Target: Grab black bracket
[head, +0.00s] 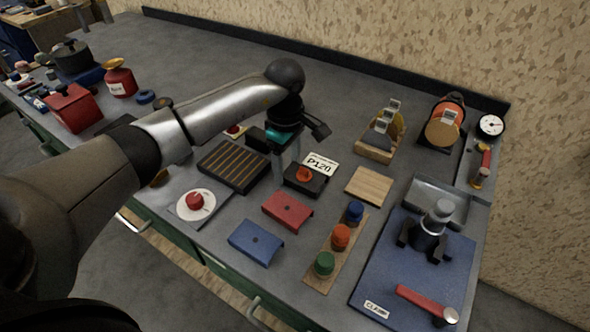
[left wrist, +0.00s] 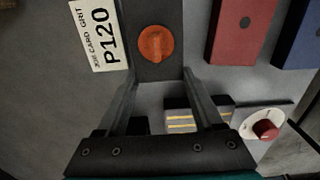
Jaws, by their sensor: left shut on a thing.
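The black bracket (head: 297,184) lies on the grey bench with an orange knob (head: 305,174) on top. In the left wrist view the bracket (left wrist: 150,12) and its orange knob (left wrist: 155,44) are just beyond the fingertips. My left gripper (head: 287,168) points down at the bracket's near edge in the head view. Its fingers (left wrist: 160,78) are on either side of the bracket's end and shut on it. The bracket appears flat and low at bench height; any gap beneath it cannot be told. My right gripper is not in view.
A P120 card (head: 320,164) lies right behind the bracket. A red bracket (head: 287,211) and a blue one (head: 256,243) lie in front. A slotted black block (head: 234,166) is left, a wooden block (head: 369,186) right. A strip with coloured knobs (head: 322,284) stands front right.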

